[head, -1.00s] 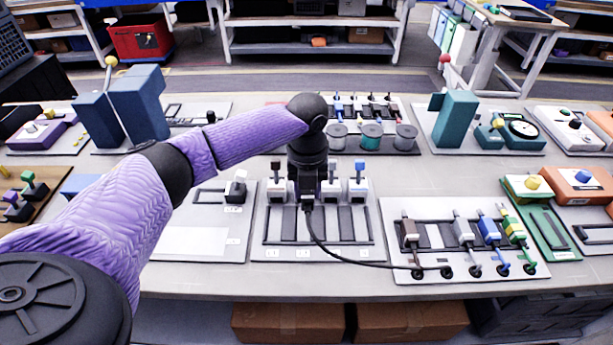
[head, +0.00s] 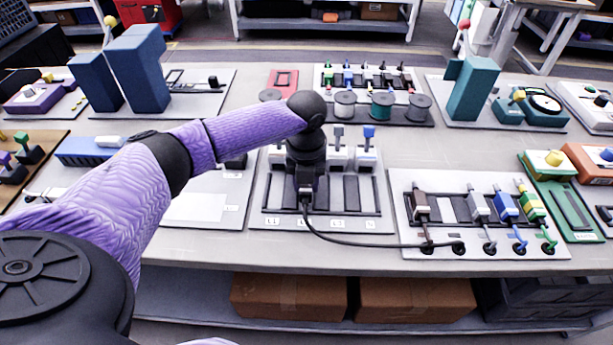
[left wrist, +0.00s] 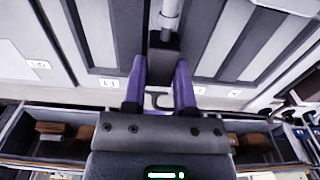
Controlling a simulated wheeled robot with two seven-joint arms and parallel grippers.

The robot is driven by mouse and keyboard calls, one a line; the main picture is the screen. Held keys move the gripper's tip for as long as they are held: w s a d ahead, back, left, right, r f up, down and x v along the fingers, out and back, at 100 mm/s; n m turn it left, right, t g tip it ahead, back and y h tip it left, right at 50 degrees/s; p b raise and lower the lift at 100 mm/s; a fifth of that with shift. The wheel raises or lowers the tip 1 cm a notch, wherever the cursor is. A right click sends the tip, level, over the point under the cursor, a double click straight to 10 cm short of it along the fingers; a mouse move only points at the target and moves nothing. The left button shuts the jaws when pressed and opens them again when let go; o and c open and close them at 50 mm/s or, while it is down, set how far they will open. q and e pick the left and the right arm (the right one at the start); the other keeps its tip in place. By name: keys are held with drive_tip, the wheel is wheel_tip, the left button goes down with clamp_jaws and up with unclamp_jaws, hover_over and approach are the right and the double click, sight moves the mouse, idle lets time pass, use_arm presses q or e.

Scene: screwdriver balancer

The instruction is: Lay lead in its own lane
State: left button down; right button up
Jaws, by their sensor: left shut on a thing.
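My left gripper (left wrist: 159,90) is over the dark-slotted lane board (head: 262,207), which has several labelled lanes and clamp-like holders at its far end. In the head view the wrist hides the fingertips. A black lead (head: 365,243) runs from beneath this gripper, sagging over the board's front right, to a port on the right-hand board. My left gripper appears shut on the lead's end. My right gripper is not in view.
The right-hand board (head: 408,243) carries brown, grey, blue and green leads beside a bare white slot. Three spools (head: 382,106) stand behind the lane board. A teal stand (head: 470,95) is at back right, a blue one (head: 137,70) at back left.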

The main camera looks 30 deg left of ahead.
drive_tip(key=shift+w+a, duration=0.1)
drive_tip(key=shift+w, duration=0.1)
use_arm(q)
drive_tip(key=shift+f, duration=0.45)
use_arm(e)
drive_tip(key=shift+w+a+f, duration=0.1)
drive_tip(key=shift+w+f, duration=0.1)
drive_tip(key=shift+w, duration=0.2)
use_arm(q)
drive_tip(key=shift+f, duration=0.1)
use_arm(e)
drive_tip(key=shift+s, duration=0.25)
use_arm(q)
drive_tip(key=shift+c, duration=1.6)
unclamp_jaws()
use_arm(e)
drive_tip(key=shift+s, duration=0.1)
